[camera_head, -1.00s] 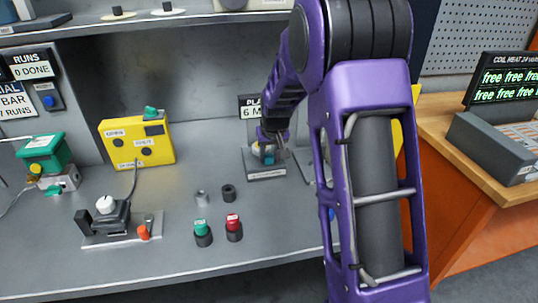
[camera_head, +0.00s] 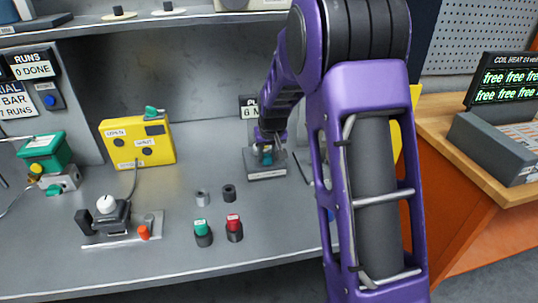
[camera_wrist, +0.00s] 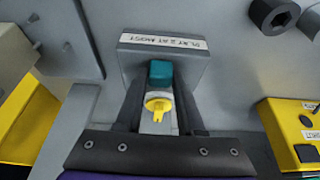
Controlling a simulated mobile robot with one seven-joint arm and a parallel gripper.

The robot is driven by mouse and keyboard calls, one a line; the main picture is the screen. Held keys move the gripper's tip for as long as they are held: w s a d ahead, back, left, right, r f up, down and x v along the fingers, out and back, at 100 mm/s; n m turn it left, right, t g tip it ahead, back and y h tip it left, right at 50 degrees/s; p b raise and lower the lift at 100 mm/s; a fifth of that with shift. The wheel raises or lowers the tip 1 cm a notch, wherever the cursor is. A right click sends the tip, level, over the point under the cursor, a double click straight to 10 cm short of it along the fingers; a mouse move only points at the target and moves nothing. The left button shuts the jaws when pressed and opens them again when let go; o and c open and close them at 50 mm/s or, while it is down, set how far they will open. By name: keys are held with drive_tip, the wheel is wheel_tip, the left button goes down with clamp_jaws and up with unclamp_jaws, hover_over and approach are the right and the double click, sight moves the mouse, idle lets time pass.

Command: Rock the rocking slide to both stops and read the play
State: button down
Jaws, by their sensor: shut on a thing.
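The rocking slide's grey stand (camera_head: 266,174) sits on the bench beneath the end of my arm. In the wrist view its pale block (camera_wrist: 187,65) carries an upside-down label that reads like "PLAY 2 AT MOST". A teal block (camera_wrist: 161,72) and a yellow keyed knob (camera_wrist: 158,105) on a whitish piece lie in line between my fingers. My gripper (camera_wrist: 161,88) is shut on the slide, one dark finger on each side. The exact contact is hard to see. A "PLAY" sign (camera_head: 247,109) behind it is partly hidden by my arm.
To the left are a yellow box (camera_head: 165,151), a black lever unit (camera_head: 113,216) and a green-topped valve (camera_head: 45,153). Green (camera_head: 202,229) and red (camera_head: 233,224) capped parts and two small rings stand in front. The bench's front left is clear.

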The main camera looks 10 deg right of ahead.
drive_tip(key=shift+a, duration=0.15)
drive_tip(key=shift+c, duration=2.2)
unclamp_jaws()
